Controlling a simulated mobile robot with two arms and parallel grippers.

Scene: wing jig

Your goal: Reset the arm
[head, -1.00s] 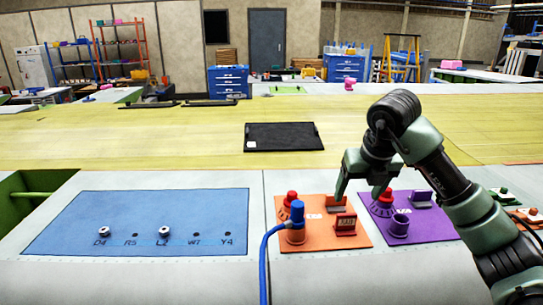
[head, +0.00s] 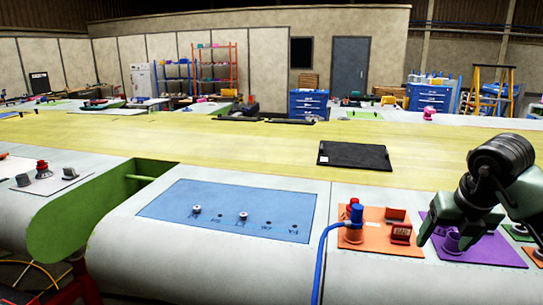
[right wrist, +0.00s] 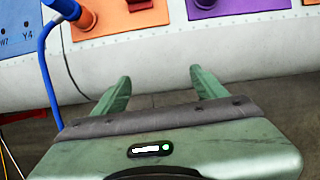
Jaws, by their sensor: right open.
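My right gripper (head: 445,235) hangs at the right of the head view, in front of part of the purple mat (head: 490,249). In the right wrist view its two green fingers (right wrist: 160,77) are spread apart with nothing between them. They lie off the front edge of the pale wing surface (right wrist: 150,45), with floor showing around them. My left arm and gripper do not show.
An orange mat (head: 376,243) holds a blue plug with a blue hose (head: 325,245), a red knob and brackets. A blue panel (head: 170,205) with two round fittings lies left of it. A black tray (head: 353,156) lies behind. A green open bay (head: 75,215) is at left.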

